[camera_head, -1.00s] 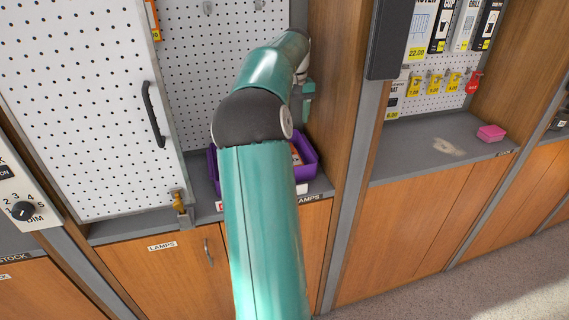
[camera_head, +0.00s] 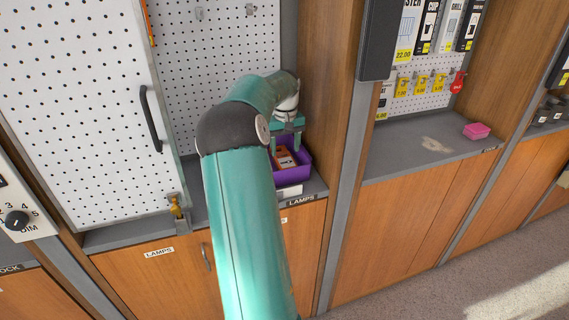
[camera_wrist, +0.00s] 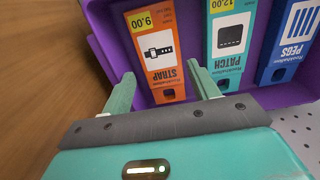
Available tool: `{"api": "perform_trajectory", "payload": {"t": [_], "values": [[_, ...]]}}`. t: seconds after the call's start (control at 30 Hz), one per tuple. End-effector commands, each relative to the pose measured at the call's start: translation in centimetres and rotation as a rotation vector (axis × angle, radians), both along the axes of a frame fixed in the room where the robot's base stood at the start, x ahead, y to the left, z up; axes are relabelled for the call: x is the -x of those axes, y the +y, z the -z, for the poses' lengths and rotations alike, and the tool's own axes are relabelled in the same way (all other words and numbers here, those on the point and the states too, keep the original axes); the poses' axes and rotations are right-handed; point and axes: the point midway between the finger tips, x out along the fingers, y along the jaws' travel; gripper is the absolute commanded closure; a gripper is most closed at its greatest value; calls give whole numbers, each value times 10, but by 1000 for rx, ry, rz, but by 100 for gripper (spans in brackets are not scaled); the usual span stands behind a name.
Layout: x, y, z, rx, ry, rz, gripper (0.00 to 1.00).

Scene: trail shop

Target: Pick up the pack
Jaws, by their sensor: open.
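Three packs stand in a purple bin (camera_wrist: 101,38) in the wrist view: an orange pack labelled STRAP (camera_wrist: 157,50), a teal pack labelled PATCH (camera_wrist: 231,45) and a blue pack labelled PEGS (camera_wrist: 293,45). My gripper (camera_wrist: 163,86) is open and empty. Its fingers lie either side of the lower part of the orange pack in the picture; I cannot tell how far off it is. In the head view my gripper (camera_head: 287,143) is over the purple bin (camera_head: 304,166), where an orange pack (camera_head: 286,158) shows. My arm hides the bin's left part.
The bin sits on a grey shelf (camera_head: 315,187) marked LAMPS, beside a wooden upright (camera_head: 328,90). A pegboard door (camera_head: 75,100) with a dark handle and a brass latch (camera_head: 176,206) is to the left. A pink box (camera_head: 477,130) lies on the right shelf.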

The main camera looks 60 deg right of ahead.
Motion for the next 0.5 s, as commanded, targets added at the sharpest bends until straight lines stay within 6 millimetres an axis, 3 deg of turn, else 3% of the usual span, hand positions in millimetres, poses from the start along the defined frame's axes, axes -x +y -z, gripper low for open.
{"api": "perform_trajectory", "payload": {"t": [0.23,0.5], "values": [[-1,3,38,-2,2,1,40],[-1,2,43,0,0,0,40]]}}
